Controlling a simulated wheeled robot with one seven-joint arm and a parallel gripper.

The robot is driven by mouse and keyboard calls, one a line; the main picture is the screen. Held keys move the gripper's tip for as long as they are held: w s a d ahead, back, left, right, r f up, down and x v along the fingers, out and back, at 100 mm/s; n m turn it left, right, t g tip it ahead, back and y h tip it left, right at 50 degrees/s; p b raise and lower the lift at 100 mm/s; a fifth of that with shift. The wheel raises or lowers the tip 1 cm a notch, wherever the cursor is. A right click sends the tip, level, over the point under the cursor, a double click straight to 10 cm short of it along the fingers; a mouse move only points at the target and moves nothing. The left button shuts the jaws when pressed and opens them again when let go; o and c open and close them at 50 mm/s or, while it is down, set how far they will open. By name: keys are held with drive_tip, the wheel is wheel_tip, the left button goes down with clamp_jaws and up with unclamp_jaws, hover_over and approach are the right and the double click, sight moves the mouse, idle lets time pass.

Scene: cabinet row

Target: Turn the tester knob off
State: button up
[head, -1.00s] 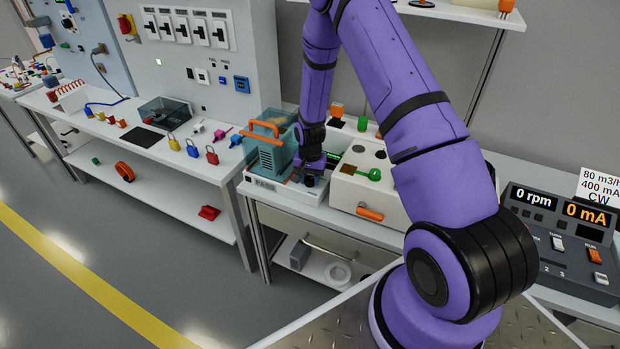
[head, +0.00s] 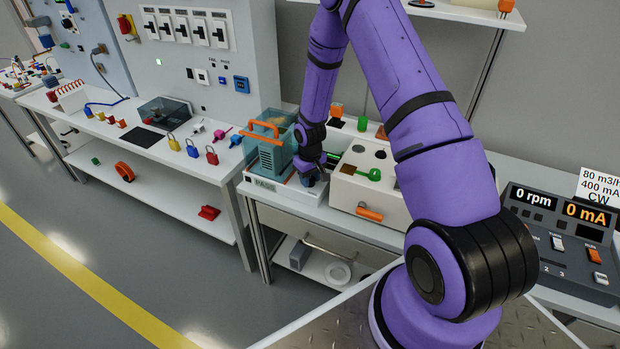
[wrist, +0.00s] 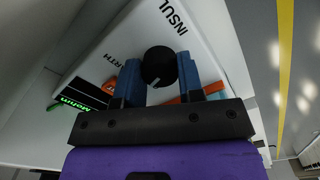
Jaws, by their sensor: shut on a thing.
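A small pale mark shows at the knob's lower edge in the wrist view. In the head view my gripper (head: 311,178) is at the tester's right part and hides most of the knob.
A teal clear-sided case with an orange handle (head: 268,140) stands close left of my gripper on the tester. A cream box with a green knob (head: 395,205) is close on the right. A drawer (head: 300,232) lies below the bench edge.

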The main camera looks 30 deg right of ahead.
drive_tip(key=shift+n, duration=0.6)
drive_tip(key=o, duration=0.9)
wheel_tip(320, 180, up, 11)
drive_tip(key=shift+f, duration=0.1)
idle(0.3)
